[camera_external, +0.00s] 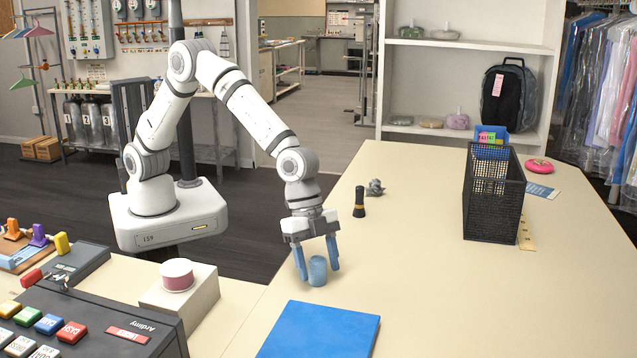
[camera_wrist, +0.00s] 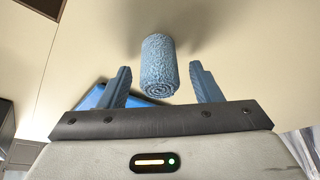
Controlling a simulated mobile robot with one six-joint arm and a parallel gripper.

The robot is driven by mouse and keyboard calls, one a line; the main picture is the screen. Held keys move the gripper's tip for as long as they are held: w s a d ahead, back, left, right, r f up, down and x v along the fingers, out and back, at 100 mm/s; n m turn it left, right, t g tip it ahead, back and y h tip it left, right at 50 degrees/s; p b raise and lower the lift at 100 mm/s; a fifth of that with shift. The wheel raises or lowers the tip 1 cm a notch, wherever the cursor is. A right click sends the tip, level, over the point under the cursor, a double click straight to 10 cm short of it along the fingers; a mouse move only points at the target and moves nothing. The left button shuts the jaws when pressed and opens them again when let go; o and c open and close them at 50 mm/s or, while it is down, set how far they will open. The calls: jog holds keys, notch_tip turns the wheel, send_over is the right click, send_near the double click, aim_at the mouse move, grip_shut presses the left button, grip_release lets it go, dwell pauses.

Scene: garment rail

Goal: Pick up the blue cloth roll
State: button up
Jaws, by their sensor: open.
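The blue cloth roll (camera_external: 317,271) stands upright on the beige table in the external view, near the table's left edge. My gripper (camera_external: 317,268) is open and points down, with its two blue fingers on either side of the roll. In the wrist view the roll (camera_wrist: 159,68) shows its spiral end and textured side. It lies between the open fingers of my gripper (camera_wrist: 161,85), with a visible gap on each side. Whether the fingertips touch the table is hard to tell.
A flat blue pad (camera_external: 318,330) lies in front of the roll. A black mesh basket (camera_external: 494,205) stands to the right, with a dark small bottle (camera_external: 359,202) and a grey item (camera_external: 375,187) behind the roll. A cash register (camera_external: 90,320) is at the left front. The table's middle is clear.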

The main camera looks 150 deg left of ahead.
jog(key=shift+x, duration=0.85)
jog(key=shift+c, duration=0.2)
jog(key=c, duration=1)
